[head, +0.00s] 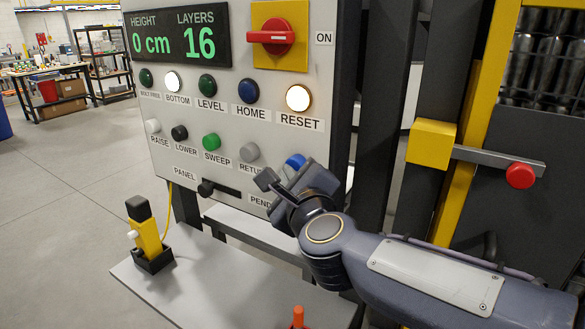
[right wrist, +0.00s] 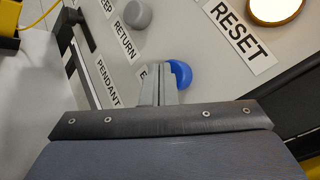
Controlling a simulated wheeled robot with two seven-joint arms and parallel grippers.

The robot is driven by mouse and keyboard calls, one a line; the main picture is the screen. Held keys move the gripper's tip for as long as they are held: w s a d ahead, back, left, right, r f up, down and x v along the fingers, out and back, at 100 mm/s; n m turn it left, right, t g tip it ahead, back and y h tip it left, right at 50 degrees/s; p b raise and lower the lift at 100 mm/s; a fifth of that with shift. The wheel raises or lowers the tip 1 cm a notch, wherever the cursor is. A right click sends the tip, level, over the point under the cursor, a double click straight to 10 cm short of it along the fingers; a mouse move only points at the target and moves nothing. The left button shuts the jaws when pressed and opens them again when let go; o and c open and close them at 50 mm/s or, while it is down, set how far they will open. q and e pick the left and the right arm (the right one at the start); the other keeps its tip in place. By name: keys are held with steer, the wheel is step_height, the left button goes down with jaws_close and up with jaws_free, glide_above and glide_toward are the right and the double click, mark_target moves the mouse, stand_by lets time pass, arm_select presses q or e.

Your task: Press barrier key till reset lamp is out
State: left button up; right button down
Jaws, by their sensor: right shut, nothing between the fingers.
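The reset lamp (head: 298,98) glows white-orange at the panel's upper right, above the RESET label. It also shows lit at the top edge of the right wrist view (right wrist: 275,8). Below it a blue key (head: 295,161) sits in the lower row, partly hidden by my right gripper (head: 288,174); its label is mostly covered. In the right wrist view the shut, empty fingers (right wrist: 160,80) overlap the left side of the blue key (right wrist: 181,75). I cannot tell whether they touch it. My left gripper is not in view.
The white panel (head: 170,110) has a display reading 0 cm and 16 layers, and a red rotary switch (head: 271,37). The BOTTOM lamp (head: 172,82) is lit. A yellow pendant (head: 146,228) stands on the shelf below. A yellow-framed machine with a red knob (head: 520,175) is at right.

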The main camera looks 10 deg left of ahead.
steer(key=shift+w+d, duration=0.35)
steer(key=shift+w, duration=0.4)
stand_by(0.7)
steer(key=shift+s, duration=0.1)
steer(key=shift+s+a, duration=0.25)
steer(key=shift+s, duration=0.35)
steer(key=shift+s+a, duration=0.2)
steer(key=shift+s, duration=0.4)
steer(key=s, duration=0.1)
steer(key=s+a, duration=0.1)
steer(key=s, duration=0.2)
steer(key=shift+s+a+p, duration=0.3)
steer(key=shift+s+a, duration=0.05)
steer(key=shift+a, duration=0.05)
